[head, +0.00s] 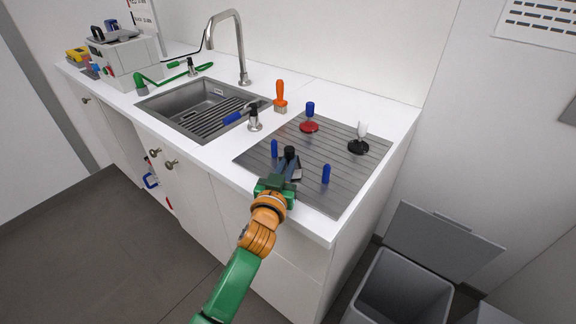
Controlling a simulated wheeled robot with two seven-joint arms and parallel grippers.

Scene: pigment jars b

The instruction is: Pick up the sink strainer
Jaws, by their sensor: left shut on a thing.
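My left gripper (285,175) is over the front part of the ribbed grey drainboard (352,178). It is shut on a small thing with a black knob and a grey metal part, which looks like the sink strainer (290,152). The fingers hide much of it, and I cannot tell whether it touches the drainboard. My right gripper is not in view.
Blue upright pieces (326,174) stand close on both sides of the gripper. Behind are a red-based piece (309,127), a black-based piece (358,147) and an orange-handled brush (280,96). The sink (190,92) is left; an open grey bin (405,285) stands right.

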